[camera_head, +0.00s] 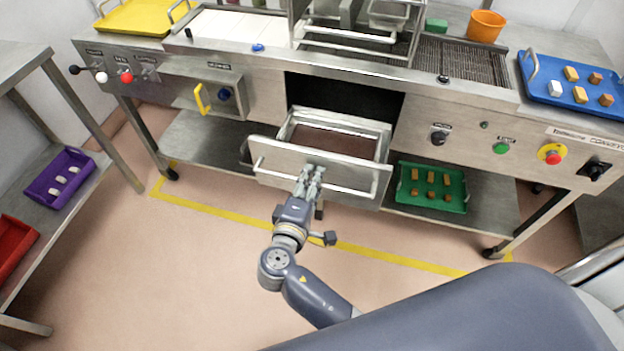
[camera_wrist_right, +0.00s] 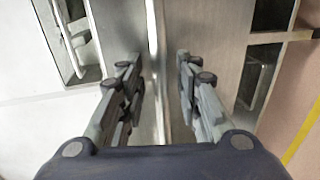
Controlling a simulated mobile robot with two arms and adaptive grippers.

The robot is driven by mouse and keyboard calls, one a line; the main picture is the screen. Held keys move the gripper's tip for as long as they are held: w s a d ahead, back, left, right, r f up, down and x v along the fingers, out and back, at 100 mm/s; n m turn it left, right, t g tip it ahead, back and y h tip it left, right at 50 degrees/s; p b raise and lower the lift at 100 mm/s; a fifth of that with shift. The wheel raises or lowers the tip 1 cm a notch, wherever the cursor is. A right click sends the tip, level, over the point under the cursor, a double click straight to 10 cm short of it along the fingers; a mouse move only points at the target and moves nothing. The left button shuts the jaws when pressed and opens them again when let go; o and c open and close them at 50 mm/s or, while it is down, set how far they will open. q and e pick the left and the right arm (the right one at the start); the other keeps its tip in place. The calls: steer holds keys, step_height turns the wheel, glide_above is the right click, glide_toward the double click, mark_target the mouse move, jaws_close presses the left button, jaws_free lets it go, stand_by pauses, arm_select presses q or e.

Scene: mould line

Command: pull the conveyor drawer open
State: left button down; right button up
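The conveyor drawer (camera_head: 352,178) is a steel box below the conveyor, pulled partly out from a dark opening (camera_head: 343,92). Its inside looks dark brown. A horizontal bar handle (camera_head: 275,173) runs along its front. My right gripper (camera_head: 311,176) is at the middle of this handle. In the right wrist view the handle bar (camera_wrist_right: 153,35) passes between the two fingers of the right gripper (camera_wrist_right: 158,58). The fingers are apart, with a gap visible on each side of the bar. My left gripper is not in view.
A green tray (camera_head: 464,203) with several brown pieces sits on the lower shelf, right of the drawer. A control box with a yellow handle (camera_head: 198,99) is to the left. Buttons and knobs, including a red one (camera_head: 553,157), line the right panel. Floor in front is clear.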

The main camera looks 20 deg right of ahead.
steer(key=v, duration=1.1)
steer(key=shift+s+a, duration=0.2)
steer(key=s+d+f+n+g+y, duration=0.1)
steer(key=s+f+g+y, duration=0.25)
steer(key=f, duration=1.15)
steer(key=s+d+f+n+g+y, duration=0.1)
steer(key=s+f+g+y, duration=0.2)
steer(key=f, duration=1.2)
steer(key=s+d+f+m+g, duration=0.1)
steer(key=s+d+f+m, duration=0.2)
steer(key=s+f, duration=0.3)
steer(key=s+d+f+m+g+y, duration=0.1)
steer(key=s+d+f+m+g, duration=0.1)
steer(key=s+d+f+m, duration=0.2)
steer(key=s+d+f+m+g+y, duration=0.1)
steer(key=s+d+f, duration=0.5)
steer(key=s, duration=1)
step_height(320, 180, down, 3)
steer(key=m+g, duration=0.1)
steer(key=m, duration=0.1)
steer(key=shift+f+m, duration=0.25)
steer(key=shift+m, duration=0.15)
